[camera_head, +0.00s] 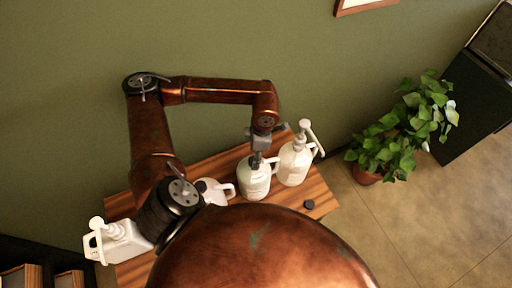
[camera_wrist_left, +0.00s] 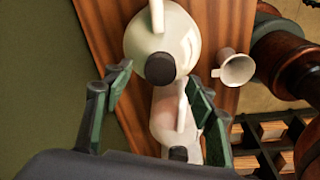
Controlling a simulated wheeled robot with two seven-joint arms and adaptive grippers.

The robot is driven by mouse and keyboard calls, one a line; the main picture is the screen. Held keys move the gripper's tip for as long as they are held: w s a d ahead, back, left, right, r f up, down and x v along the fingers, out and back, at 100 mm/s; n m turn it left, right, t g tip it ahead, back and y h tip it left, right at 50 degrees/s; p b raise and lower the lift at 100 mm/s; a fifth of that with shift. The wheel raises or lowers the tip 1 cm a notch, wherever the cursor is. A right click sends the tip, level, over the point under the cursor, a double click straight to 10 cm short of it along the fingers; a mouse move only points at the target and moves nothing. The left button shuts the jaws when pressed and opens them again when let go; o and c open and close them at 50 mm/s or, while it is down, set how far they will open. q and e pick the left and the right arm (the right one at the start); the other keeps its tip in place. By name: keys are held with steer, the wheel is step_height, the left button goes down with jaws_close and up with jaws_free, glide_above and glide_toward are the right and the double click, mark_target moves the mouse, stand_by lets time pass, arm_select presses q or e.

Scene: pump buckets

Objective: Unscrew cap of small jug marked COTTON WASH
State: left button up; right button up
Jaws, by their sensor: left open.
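My left gripper (camera_head: 258,160) points down over a white jug with a handle (camera_head: 255,182) near the middle of the wooden table. In the left wrist view, my open gripper (camera_wrist_left: 160,97) has one green-padded finger on each side, and the jug's dark round cap (camera_wrist_left: 160,68) shows just past the fingertips. I cannot tell whether the fingers touch it. A smaller pale pinkish jug (camera_head: 214,190) stands to its left, partly behind my arm; its dark cap (camera_wrist_left: 178,153) shows in the left wrist view. No label is readable, so I cannot tell which jug is marked COTTON WASH.
A white pump jug (camera_head: 294,164) stands close on the right, and another (camera_head: 122,241) at the left end. A loose black cap (camera_head: 309,204) lies on the wooden table (camera_head: 321,193). A white cup-like piece (camera_wrist_left: 233,68) lies near the jug. A potted plant (camera_head: 400,135) stands right.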

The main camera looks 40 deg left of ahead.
arm_select(q)
steer(key=shift+f, duration=0.55)
steer(key=shift+s+a+f, duration=0.1)
steer(key=shift+s+f, duration=0.05)
steer(key=shift+f, duration=0.45)
steer(key=shift+c, duration=0.7)
steer(key=c, duration=1.1)
